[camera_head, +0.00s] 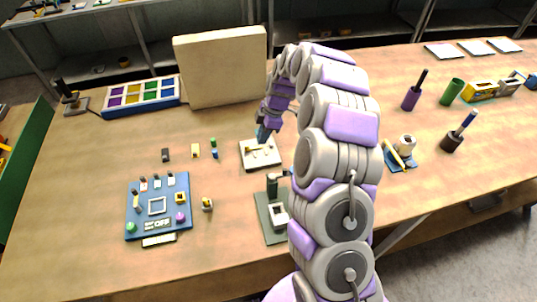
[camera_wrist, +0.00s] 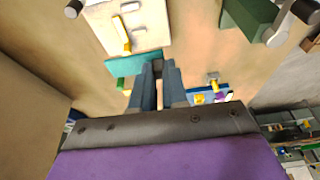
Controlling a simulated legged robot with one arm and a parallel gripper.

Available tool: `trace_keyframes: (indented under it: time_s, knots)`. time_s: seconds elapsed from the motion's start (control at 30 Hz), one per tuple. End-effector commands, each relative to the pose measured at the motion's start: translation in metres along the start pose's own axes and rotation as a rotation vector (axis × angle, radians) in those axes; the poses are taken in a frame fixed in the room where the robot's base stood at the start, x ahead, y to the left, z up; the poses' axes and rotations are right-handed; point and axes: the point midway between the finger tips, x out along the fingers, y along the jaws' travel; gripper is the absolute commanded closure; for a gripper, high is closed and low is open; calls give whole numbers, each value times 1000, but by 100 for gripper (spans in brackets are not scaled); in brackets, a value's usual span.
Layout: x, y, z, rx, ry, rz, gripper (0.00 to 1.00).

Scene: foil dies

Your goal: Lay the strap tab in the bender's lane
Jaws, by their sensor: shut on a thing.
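My gripper (camera_wrist: 158,68) is shut on a flat teal strip, which I take to be the strap tab (camera_wrist: 120,66). The strip lies across the fingertips in the wrist view, beside the near edge of a cream plate (camera_wrist: 150,22). The plate carries a yellow bar and small pale parts. In the head view my gripper (camera_head: 262,136) is low over the back of this cream plate (camera_head: 248,160). I cannot tell whether the strip touches the plate. Which fixture is the bender, and its lane, are not clear.
A green fixture (camera_head: 264,215) with a post stands in front of the plate. A blue panel (camera_head: 133,215) with small parts lies at left. A large beige block (camera_head: 220,65) stands behind, left of my arm. Several small pieces lie between the panel and the plate.

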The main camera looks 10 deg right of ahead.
Motion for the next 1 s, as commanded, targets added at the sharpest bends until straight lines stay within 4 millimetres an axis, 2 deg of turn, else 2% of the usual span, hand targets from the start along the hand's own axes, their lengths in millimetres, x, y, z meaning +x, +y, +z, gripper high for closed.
trace_keyframes:
  time_s: [0.17, 0.4, 0.57, 0.77, 1.0]
  knots:
    - [16, -3, 3, -7, 0, -7, 100]
    - [57, -4, 16, -4, 0, -8, 100]
    - [68, -4, 19, -6, 0, -7, 100]
    - [94, -4, 27, -5, -1, -6, 100]
    - [96, -4, 28, -6, -1, -4, 100]
